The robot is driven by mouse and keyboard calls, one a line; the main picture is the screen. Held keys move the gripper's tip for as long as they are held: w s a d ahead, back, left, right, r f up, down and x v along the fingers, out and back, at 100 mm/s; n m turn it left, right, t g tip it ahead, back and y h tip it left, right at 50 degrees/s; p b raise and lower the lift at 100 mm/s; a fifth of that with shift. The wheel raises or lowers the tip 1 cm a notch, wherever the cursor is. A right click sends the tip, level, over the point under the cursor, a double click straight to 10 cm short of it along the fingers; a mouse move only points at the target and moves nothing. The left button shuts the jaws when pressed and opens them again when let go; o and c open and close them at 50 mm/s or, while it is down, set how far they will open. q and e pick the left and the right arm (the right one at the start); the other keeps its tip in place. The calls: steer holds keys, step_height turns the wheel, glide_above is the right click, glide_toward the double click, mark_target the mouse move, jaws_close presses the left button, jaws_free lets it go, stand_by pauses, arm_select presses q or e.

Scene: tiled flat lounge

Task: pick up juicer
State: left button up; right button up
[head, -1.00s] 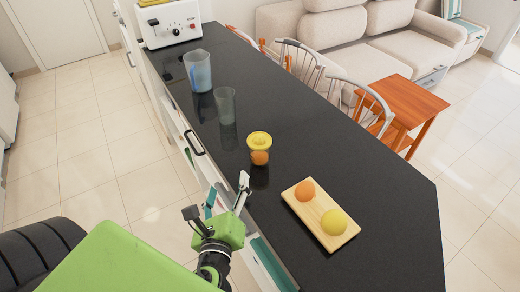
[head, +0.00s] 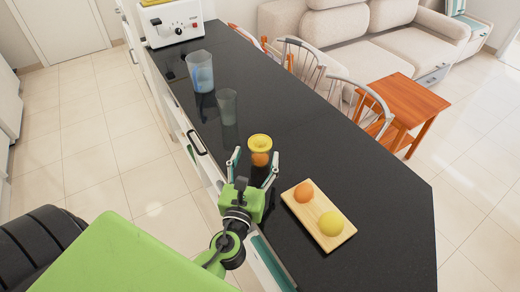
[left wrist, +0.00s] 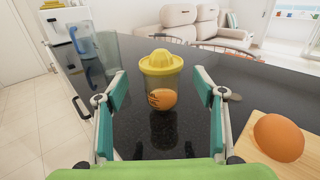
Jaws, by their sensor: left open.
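The juicer (head: 260,145) stands upright on the black countertop, with a yellow ribbed top and a clear lower part showing orange. In the left wrist view the juicer (left wrist: 161,78) stands centred ahead, between and beyond the fingertips. My left gripper (head: 254,164) is open and empty, its fingers pointing toward the juicer from the near side. In the left wrist view its two teal-padded fingers (left wrist: 161,92) are spread wide, with a gap on each side of the juicer. My right gripper is not in view.
A wooden board (head: 296,208) with an orange (head: 304,190) and a yellow fruit (head: 331,223) lies right of my gripper. A glass (head: 227,104), a blue pitcher (head: 200,72) and a toaster (head: 174,22) stand farther back. Chairs line the countertop's far side (head: 420,215).

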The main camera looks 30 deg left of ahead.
mark_target(260, 143)
arm_select(q)
steer(key=x, duration=0.1)
steer(key=p+x, duration=0.1)
steer(key=x, duration=0.1)
steer(key=r+p+x, duration=0.1)
steer(key=shift+w, duration=0.35)
steer(key=shift+w+a+f, duration=0.1)
steer(key=shift+w+f, duration=0.05)
steer(key=shift+w, duration=0.15)
steer(key=shift+s, duration=0.1)
steer(key=c, duration=1.3)
steer(key=shift+c, duration=0.2)
